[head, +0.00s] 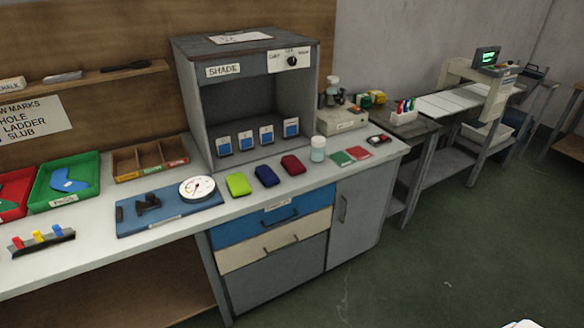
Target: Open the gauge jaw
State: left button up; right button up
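A round white dial gauge (197,188) lies on a blue mat (185,217) on the workbench at left of centre. Its face points up, with a dark needle. Black parts (148,203) sit on the mat to the left of the dial; they may be the gauge's jaw, but they are too small to tell whether it is open or shut. A small black block (119,214) stands at the mat's left edge. Neither of my grippers shows in the head view.
A shade cabinet (222,69) stands behind the gauge. Green, navy and red folded items (265,175) lie to the right. A green tray (93,190) and a wooden compartment box (150,159) are to the left and behind. Clear bench (100,253) lies in front of the mat.

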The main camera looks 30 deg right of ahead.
aim_at(151, 203)
jog(key=z, duration=0.5)
jog(key=k, duration=1.05)
jog(key=u, duration=0.55)
jog(key=i, duration=0.8)
jog(key=z, duration=0.35)
jog(key=i, duration=0.85)
jog(key=z, duration=0.95)
